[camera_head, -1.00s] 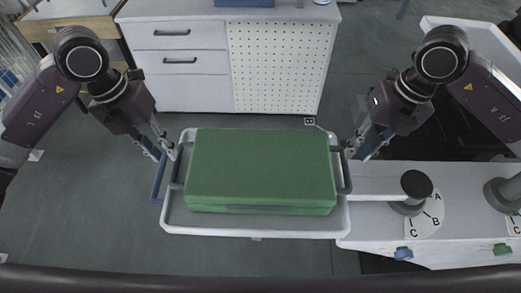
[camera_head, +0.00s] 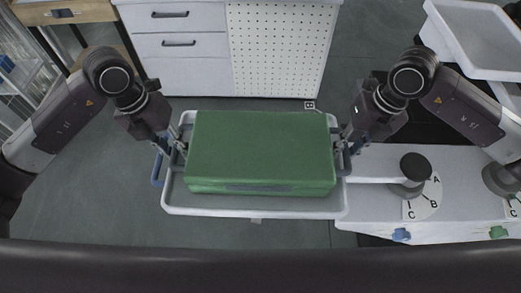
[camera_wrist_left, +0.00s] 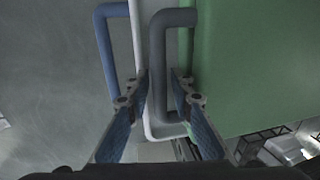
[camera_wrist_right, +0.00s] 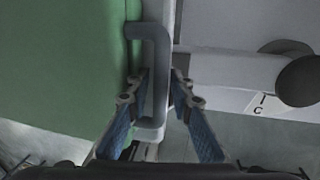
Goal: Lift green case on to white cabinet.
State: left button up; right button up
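The green case (camera_head: 262,150) lies flat in a light grey tray (camera_head: 255,206) and has a dark handle at each end. My left gripper (camera_head: 179,147) is at the case's left end; in the left wrist view its open fingers (camera_wrist_left: 160,88) stand on either side of the dark left handle (camera_wrist_left: 172,20). My right gripper (camera_head: 345,145) is at the right end; in the right wrist view its open fingers (camera_wrist_right: 160,88) stand on either side of the right handle (camera_wrist_right: 158,50). The white cabinet (camera_head: 184,75) with drawers and a perforated door stands behind.
A blue tray handle (camera_wrist_left: 115,60) is left of my left gripper. A white bench with a black knob (camera_head: 415,166) and lettered dial is at the right. A white bin (camera_head: 480,40) is at the upper right. Grey floor is free at the left.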

pick_arm(q)
jog(key=shift+f, duration=0.1)
pick_arm(e)
jog(key=shift+f, duration=0.15)
pick_arm(q)
jog(key=shift+c, duration=0.4)
pick_arm(e)
jog(key=shift+c, duration=0.5)
pick_arm(q)
grip_shut()
pick_arm(e)
grip_shut()
pick_arm(q)
jog(key=shift+w+r, duration=0.15)
jog(key=shift+r, duration=0.05)
pick_arm(e)
jog(key=shift+w+r, duration=0.2)
jog(key=shift+w, duration=0.05)
